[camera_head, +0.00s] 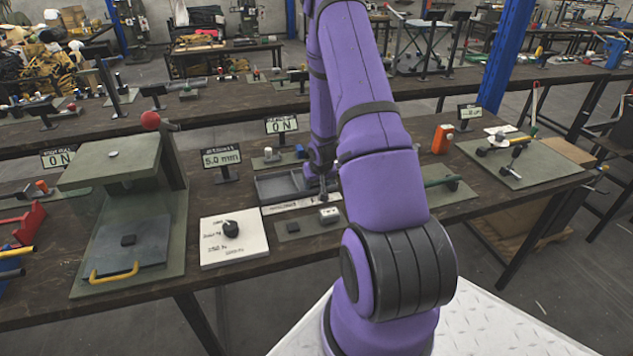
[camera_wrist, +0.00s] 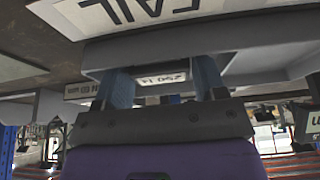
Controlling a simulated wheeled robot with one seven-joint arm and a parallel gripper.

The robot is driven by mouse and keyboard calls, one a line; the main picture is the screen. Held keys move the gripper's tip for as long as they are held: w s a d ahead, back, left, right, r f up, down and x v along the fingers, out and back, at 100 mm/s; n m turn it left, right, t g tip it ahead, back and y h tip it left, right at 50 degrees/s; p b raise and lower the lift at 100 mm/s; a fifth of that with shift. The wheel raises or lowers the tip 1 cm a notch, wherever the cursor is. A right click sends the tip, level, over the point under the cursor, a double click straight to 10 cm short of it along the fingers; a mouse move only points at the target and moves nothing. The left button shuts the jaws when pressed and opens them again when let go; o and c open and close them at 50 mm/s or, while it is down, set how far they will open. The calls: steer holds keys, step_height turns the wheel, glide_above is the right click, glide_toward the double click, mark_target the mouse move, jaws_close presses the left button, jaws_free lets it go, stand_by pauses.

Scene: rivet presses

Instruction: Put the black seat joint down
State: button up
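My gripper (camera_head: 323,190) points down at the right part of a grey tray (camera_head: 275,187) on the workbench. In the wrist view its two bluish fingers (camera_wrist: 163,72) stand apart, and their tips are hidden at a grey tray wall (camera_wrist: 200,42). I cannot see whether anything is between the tips. I cannot pick out the black seat joint for certain. Small dark blocks lie on the press plate (camera_head: 128,239) and on a grey mat (camera_head: 293,227). A black round piece (camera_head: 231,228) sits on a white printed plate (camera_head: 248,250).
A green-grey press (camera_head: 113,165) with a red ball and a yellow handle (camera_head: 112,273) stands at left. A "FAIL" label (camera_wrist: 140,12) shows in the wrist view. An orange device (camera_head: 442,139) stands at right.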

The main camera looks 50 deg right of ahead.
steer(key=shift+o, duration=1.3)
steer(key=v, duration=1.2)
steer(key=s+a+r+n, duration=0.1)
steer(key=a+r, duration=0.7)
steer(key=r, duration=0.3)
steer(key=a+r+n, duration=0.2)
steer(key=a+r, duration=0.5)
steer(key=r, duration=0.3)
steer(key=s+a+r+n+y, duration=0.1)
steer(key=s+a+r, duration=0.5)
steer(key=s+a, duration=0.2)
steer(key=s+a+r+n+t+y, duration=0.1)
steer(key=s+a+r+n, duration=0.1)
steer(key=s+a+r, duration=0.4)
steer(key=s+a, duration=0.1)
steer(key=s, duration=0.2)
steer(key=shift+s+a, duration=0.15)
steer(key=shift+a, duration=0.25)
